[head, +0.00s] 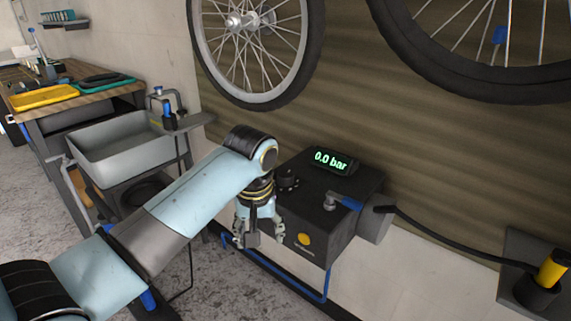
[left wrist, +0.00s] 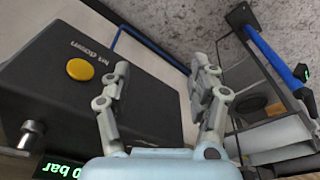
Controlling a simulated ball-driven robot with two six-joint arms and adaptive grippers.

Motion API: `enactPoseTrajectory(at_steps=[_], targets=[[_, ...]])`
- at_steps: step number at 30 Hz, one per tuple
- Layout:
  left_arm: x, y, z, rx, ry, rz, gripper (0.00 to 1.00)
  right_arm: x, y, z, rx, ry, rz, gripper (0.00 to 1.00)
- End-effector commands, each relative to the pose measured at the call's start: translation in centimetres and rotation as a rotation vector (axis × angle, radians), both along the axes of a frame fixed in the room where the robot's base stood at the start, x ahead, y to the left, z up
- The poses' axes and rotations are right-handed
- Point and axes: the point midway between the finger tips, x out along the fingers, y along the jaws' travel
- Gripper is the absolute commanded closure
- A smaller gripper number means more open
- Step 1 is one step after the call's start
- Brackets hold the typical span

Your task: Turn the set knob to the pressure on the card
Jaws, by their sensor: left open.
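A black inflator box (head: 318,225) is mounted on the wall. Its lit display (head: 334,160) reads 0.0 bar in green. A small black round knob (head: 288,180) sits on its top, just right of my left wrist. My left gripper (head: 259,238) points down, open and empty, beside the box's left front corner. In the left wrist view its two fingers (left wrist: 162,75) are spread apart, the box (left wrist: 130,105) lying beyond and to the left; part of the display (left wrist: 62,169) shows upside down. I cannot make out a pressure card. My right gripper is not in view.
A black hose (head: 450,240) runs right. Bike wheels (head: 257,50) hang above. A grey basin (head: 120,145) stands left.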

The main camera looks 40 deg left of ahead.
Motion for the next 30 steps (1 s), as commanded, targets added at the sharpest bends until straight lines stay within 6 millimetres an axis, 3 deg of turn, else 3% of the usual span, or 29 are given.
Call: enactPoseTrajectory(at_steps=[1,3,11,21,25,30], targets=[[0.7,0.0,3.0,-0.001,-0.011,0.02,0.39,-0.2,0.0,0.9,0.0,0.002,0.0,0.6],[1.6,0.1,6.0,-0.006,-0.012,0.064,0.39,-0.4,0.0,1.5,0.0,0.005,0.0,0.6],[6.9,1.5,8.7,-0.045,0.023,0.282,0.39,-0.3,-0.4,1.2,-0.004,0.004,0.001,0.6],[13.5,3.5,15.0,-0.109,0.077,0.612,0.39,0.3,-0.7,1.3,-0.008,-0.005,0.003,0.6],[14.5,3.8,16.4,-0.125,0.095,0.684,0.39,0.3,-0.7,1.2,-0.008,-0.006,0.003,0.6],[14.6,3.8,14.8,-0.127,0.101,0.698,0.39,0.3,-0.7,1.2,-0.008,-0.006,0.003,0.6]])
